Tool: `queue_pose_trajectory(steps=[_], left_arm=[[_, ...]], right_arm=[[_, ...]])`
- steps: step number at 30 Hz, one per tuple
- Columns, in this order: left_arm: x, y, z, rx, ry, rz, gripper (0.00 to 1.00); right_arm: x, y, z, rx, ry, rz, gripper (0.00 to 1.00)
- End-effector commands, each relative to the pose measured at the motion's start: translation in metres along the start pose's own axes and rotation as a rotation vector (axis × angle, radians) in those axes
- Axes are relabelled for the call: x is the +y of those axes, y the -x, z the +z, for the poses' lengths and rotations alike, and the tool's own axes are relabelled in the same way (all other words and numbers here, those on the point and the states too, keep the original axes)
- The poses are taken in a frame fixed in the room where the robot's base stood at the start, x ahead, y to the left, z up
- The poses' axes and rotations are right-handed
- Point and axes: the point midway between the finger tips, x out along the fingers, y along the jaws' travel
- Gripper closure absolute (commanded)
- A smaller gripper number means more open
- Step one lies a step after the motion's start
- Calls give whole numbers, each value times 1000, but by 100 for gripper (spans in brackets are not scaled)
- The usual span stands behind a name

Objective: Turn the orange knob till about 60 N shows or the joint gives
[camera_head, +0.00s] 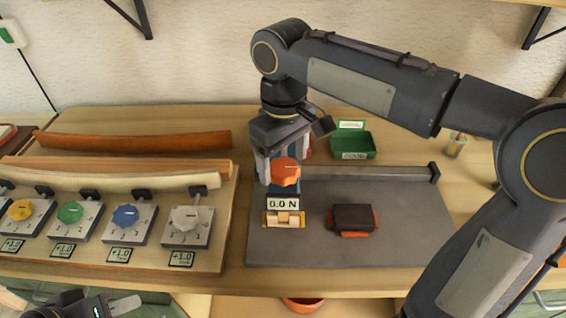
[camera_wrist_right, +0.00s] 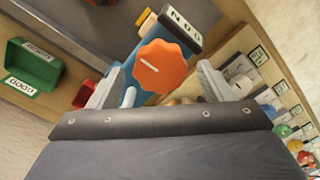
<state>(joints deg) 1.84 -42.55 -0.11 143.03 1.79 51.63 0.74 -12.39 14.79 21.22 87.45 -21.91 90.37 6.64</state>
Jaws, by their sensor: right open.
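The orange knob (camera_head: 285,171) sits on a blue stand above a display (camera_head: 284,204) reading 0.0 N. In the right wrist view the knob (camera_wrist_right: 161,66) has a white pointer line and lies ahead of my open right gripper (camera_wrist_right: 158,86), between the directions of its two fingers. Whether they touch it I cannot tell. In the head view my right gripper (camera_head: 284,140) is just behind and above the knob. A pale wooden joint (camera_head: 284,218) sits below the display and looks whole. My left gripper (camera_head: 108,305) is at the lower left edge, partly cut off.
A board (camera_head: 228,250) on the left carries yellow, green, blue and white knobs beside bent laths (camera_head: 130,142). A green tray (camera_head: 353,146) stands behind the grey mat (camera_head: 420,225). A dark block (camera_head: 353,218) lies right of the joint. My right arm spans the right side.

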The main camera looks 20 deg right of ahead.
Motion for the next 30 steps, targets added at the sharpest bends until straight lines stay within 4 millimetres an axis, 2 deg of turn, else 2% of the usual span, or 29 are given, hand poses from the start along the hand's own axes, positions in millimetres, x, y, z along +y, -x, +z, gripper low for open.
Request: queue_pose_trajectory(steps=[4, 12, 22, 30], left_arm=[[-1, -1, 1, 0, 0, 0, 66], [0, -1, 0, 0, 0, 0, 66], [-1, -1, 0, 0, 0, 0, 66], [0, 1, 0, 0, 0, 0, 66]], right_arm=[[0, -10, 0, 0, 0, 0, 26], [0, -11, 0, 1, 0, 0, 28], [0, -10, 0, 1, -1, 0, 71], [0, -10, 0, 1, -27, 0, 71]])
